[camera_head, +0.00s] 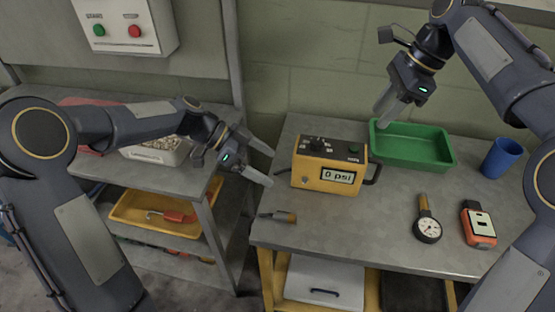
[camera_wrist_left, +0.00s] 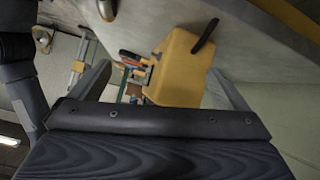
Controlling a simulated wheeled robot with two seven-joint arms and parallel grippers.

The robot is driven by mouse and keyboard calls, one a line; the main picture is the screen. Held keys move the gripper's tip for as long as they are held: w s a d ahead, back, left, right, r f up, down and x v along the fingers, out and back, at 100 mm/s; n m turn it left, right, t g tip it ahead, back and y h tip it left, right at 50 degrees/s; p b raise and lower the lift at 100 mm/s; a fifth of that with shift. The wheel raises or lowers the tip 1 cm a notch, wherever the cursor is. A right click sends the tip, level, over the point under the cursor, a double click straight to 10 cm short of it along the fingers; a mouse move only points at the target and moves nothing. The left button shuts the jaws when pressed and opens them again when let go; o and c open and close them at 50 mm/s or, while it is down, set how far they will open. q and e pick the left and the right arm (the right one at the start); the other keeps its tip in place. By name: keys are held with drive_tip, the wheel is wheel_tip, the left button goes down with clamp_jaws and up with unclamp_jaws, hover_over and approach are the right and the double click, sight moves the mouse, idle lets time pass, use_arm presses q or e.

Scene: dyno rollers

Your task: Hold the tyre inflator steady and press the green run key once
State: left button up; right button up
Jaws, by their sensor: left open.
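The tyre inflator (camera_head: 312,172) is a yellow box with a dark top panel, standing upright on the grey workbench. Its front display (camera_head: 338,176) reads "0 psi". A small green key (camera_head: 354,149) shows at the right of its top. My left gripper (camera_head: 267,166) is open and empty, just left of the inflator and apart from it. In the left wrist view the yellow inflator (camera_wrist_left: 178,72) shows beyond and between the open fingers. My right gripper (camera_head: 387,105) points down above the back of the bench, right of the inflator; its finger gap cannot be made out.
A green tray (camera_head: 412,157) stands behind and right of the inflator, with a blue cup (camera_head: 502,158) further right. A round gauge (camera_head: 427,229), an orange device (camera_head: 478,226) and a small tool (camera_head: 278,216) lie in front. A wall box (camera_head: 125,28) has green and red buttons.

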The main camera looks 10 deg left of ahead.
sight(305, 173)
use_arm(q)
drive_tip(key=w+f+m, duration=0.1)
drive_tip(key=w+d+f+m+h, duration=0.1)
drive_tip(key=w+d+f+h, duration=0.1)
drive_tip(key=w, duration=0.1)
drive_tip(key=shift+w+d+f+m+g, duration=0.1)
drive_tip(key=shift+d+f+m+g, duration=0.05)
drive_tip(key=shift+f+m+g, duration=0.2)
drive_tip(key=shift+w+d+f+m+h, duration=0.25)
drive_tip(key=shift+w+d+m+h, duration=0.05)
drive_tip(key=shift+w+d+m, duration=0.1)
drive_tip(key=x, duration=0.7)
drive_tip(key=shift+d+f, duration=0.1)
drive_tip(key=shift+d, duration=0.1)
drive_tip(key=shift+c, duration=0.2)
drive_tip(key=c, duration=1.7)
use_arm(e)
clamp_jaws()
